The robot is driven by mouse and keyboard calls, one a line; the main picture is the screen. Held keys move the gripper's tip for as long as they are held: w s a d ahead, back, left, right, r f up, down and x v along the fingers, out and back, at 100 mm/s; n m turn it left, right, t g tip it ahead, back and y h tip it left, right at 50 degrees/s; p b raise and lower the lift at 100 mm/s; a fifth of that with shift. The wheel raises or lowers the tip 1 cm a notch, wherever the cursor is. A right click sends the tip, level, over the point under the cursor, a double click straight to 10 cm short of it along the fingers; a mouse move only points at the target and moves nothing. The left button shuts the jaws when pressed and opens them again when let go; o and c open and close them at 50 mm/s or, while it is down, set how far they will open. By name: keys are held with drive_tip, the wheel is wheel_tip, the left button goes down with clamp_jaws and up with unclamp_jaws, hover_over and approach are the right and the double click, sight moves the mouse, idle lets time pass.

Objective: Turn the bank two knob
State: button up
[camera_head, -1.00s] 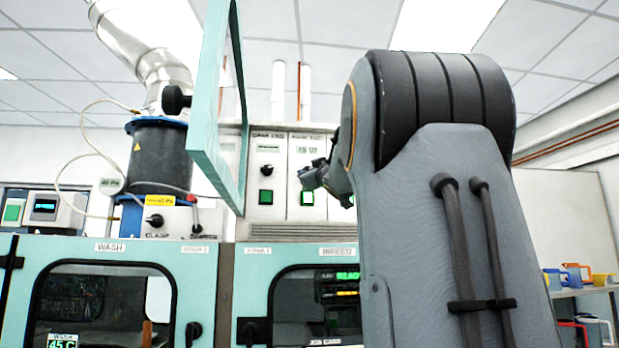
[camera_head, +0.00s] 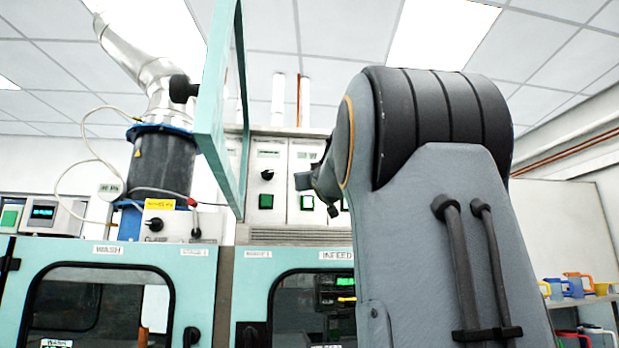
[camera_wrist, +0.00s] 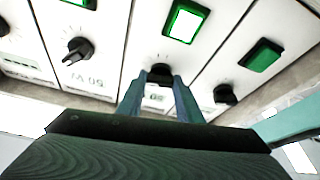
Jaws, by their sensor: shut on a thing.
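A row of pale control panels shows a dark knob and a green button on each. In the wrist view the panels appear upside down. My gripper (camera_wrist: 160,84) is shut on the dark knob (camera_wrist: 159,70) of one panel, one finger on each side. A lit green button (camera_wrist: 185,22) is on that same panel. The small panel labels are too blurred to read surely.
Neighbouring knobs (camera_wrist: 79,50) and (camera_wrist: 225,93) flank the held one. In the head view the first panel's knob (camera_head: 267,174) is free. A teal-framed raised door (camera_head: 213,100) stands close to the left. Teal cabinets (camera_head: 110,255) lie below.

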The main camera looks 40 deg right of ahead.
drive_tip(key=o, duration=1)
drive_tip(key=shift+o, duration=0.2)
drive_tip(key=b+v, duration=0.2)
drive_tip(key=v, duration=0.5)
drive_tip(key=shift+s, duration=0.35)
drive_tip(key=shift+a+f, duration=0.1)
drive_tip(key=shift+a, duration=0.05)
